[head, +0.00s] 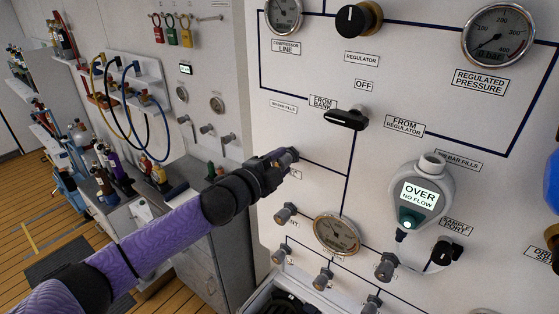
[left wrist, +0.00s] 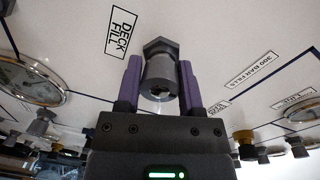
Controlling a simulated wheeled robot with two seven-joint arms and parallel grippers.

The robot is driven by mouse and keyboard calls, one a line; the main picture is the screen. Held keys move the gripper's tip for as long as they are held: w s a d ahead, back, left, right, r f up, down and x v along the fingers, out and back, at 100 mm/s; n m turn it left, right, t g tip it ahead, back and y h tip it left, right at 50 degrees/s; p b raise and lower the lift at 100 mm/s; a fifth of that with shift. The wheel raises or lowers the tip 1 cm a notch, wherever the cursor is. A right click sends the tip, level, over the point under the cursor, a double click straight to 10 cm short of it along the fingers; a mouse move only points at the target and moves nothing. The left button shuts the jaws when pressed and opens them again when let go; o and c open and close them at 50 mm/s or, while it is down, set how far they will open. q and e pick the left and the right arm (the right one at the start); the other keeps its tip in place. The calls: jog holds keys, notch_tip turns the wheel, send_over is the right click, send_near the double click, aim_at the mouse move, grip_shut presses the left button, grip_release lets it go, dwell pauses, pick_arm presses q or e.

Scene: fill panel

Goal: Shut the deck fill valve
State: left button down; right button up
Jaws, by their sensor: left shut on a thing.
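The deck fill valve (left wrist: 160,72) is a grey metal knob with a hexagonal base on the white panel, beside a "DECK FILL" label (left wrist: 119,32) in the left wrist view. My left gripper (left wrist: 160,85) has its two purple fingers on either side of the knob, shut on it. In the head view my left gripper (head: 284,160) reaches the panel from the left and hides most of the valve and its label. Whether the valve is turned open or shut cannot be told. My right gripper is not in view.
The panel holds a regulator knob (head: 358,19), a black selector handle (head: 346,118), a regulated pressure gauge (head: 498,34) and a lower gauge (head: 337,234). A handheld analyser (head: 420,195) reads "OVER NO FLOW". Several small valves sit below. A cluttered bench (head: 130,208) stands at left.

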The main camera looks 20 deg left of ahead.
pick_arm(q)
jog(key=shift+m, duration=0.3)
dwell(0.4)
jog(key=shift+c, duration=1.2)
grip_release()
jog(key=b+v, duration=0.2)
jog(key=v, duration=0.8)
